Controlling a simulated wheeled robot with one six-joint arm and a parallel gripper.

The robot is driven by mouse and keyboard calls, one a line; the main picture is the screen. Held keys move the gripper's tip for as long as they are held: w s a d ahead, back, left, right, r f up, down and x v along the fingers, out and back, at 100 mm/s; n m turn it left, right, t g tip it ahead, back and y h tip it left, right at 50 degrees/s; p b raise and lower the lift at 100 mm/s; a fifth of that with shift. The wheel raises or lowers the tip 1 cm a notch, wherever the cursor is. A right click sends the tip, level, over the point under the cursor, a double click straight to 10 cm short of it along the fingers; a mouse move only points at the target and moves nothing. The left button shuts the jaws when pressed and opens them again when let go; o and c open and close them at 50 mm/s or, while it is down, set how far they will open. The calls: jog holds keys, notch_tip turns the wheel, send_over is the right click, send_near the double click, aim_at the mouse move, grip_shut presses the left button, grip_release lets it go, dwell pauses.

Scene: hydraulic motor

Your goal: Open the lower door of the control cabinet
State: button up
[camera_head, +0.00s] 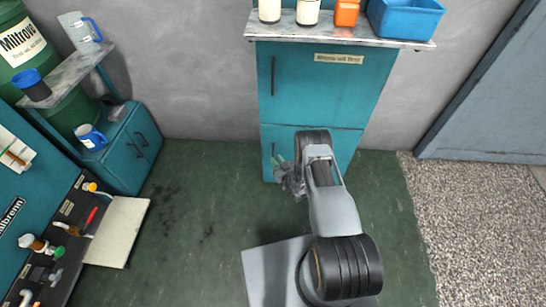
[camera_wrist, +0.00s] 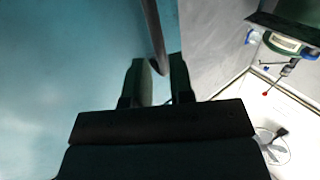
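The teal control cabinet (camera_head: 325,85) stands against the back wall. Its lower door (camera_head: 345,146) looks closed flush below the upper door. In the head view my gripper (camera_head: 290,175) is low at the left edge of the lower door, partly behind my arm. In the wrist view the dark handle bar (camera_wrist: 153,35) runs down between the two fingers of my gripper (camera_wrist: 160,80).
Bottles, an orange container (camera_head: 346,13) and a blue bin (camera_head: 405,18) stand on the cabinet top (camera_head: 270,32). A small teal cabinet (camera_head: 130,150) and a workbench are at left. A grey door (camera_head: 490,105) is at right. The green floor (camera_head: 205,225) left of my arm is clear.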

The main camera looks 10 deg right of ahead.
jog(key=shift+b+x, duration=0.4)
jog(key=shift+x, duration=1.6)
jog(key=shift+c, duration=0.3)
grip_shut()
